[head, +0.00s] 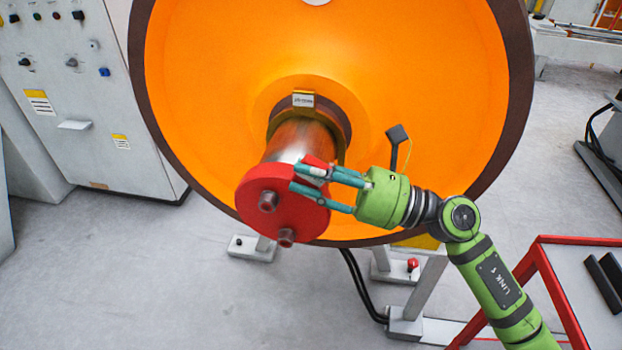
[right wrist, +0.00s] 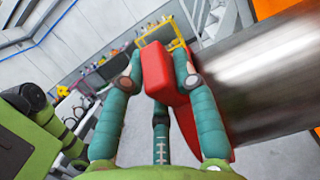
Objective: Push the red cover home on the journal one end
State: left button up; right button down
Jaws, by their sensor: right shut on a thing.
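The red cover (head: 270,207) is a round disc with two dark studs on its face. It sits at the near end of the shiny steel journal (head: 302,138), which sticks out of the orange wheel. My right gripper (head: 312,178) is shut on a red block at the cover's edge; the block (right wrist: 157,72) shows between the teal fingers in the right wrist view. There the cover's rim (right wrist: 210,95) lies against the bare journal (right wrist: 265,75). I cannot tell whether a gap is left behind the cover. My left gripper is not in view.
The orange wheel (head: 420,90) with a dark rim fills the back. A grey control cabinet (head: 85,90) stands at left. A red-edged table (head: 585,285) stands at lower right. Grey stand feet (head: 252,247) are under the wheel. The floor at lower left is clear.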

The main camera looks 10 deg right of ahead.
jog(key=shift+w+d+b, duration=0.3)
jog(key=shift+w+b, duration=0.3)
jog(key=shift+w, duration=0.3)
jog(key=c, duration=0.9)
grip_release()
jog(key=shift+d+f, duration=0.1)
jog(key=shift+d, duration=0.1)
jog(key=v, duration=1.1)
jog(key=shift+s+d, duration=0.2)
jog(key=shift+d, duration=0.15)
